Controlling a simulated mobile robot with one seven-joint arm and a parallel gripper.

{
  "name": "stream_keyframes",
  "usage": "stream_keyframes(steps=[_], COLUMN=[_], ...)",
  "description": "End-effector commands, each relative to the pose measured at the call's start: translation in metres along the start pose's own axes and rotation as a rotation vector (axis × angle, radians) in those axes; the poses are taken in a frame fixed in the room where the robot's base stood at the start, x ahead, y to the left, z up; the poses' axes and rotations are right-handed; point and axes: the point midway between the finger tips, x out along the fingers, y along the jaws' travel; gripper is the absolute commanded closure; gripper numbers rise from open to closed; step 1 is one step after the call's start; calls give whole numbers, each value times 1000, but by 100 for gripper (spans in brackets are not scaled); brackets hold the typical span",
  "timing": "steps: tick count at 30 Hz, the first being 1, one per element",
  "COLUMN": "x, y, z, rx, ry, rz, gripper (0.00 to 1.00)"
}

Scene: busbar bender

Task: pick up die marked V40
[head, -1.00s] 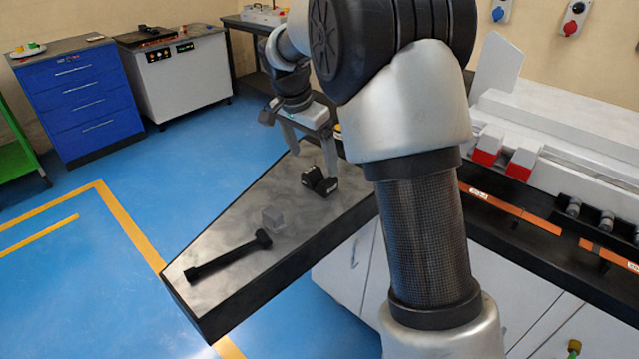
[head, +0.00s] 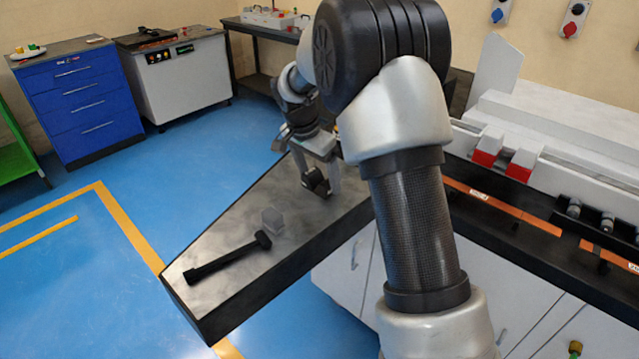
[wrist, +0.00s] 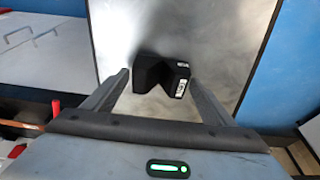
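A black V-notched die (head: 317,183) sits on the grey table top (head: 222,252). The die also shows in the wrist view (wrist: 160,74), with white labels on its right block; the lettering is too small to read. My gripper (head: 320,184) is low over the table at the die. In the wrist view my gripper (wrist: 158,78) is open, one finger to each side of the die, with gaps between the fingers and the die. I cannot tell whether the fingertips are fully down at its height.
The white machine (head: 560,130) with red blocks stands to the right. Blue floor is free on the left.

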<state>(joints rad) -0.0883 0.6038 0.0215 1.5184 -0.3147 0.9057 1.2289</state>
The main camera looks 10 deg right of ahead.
Motion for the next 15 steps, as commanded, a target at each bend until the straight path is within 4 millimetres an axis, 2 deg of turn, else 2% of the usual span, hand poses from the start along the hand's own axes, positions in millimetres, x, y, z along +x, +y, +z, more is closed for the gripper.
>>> stream_keyframes(steps=[1, 2, 12, 15], x=[0, 0, 0, -3], y=[0, 0, 0, -1], z=[0, 0, 0, -2], rx=[0, 0, 0, 0], ry=[0, 0, 0, 3], rz=[0, 0, 0, -4], gripper=[31, 36, 94, 94])
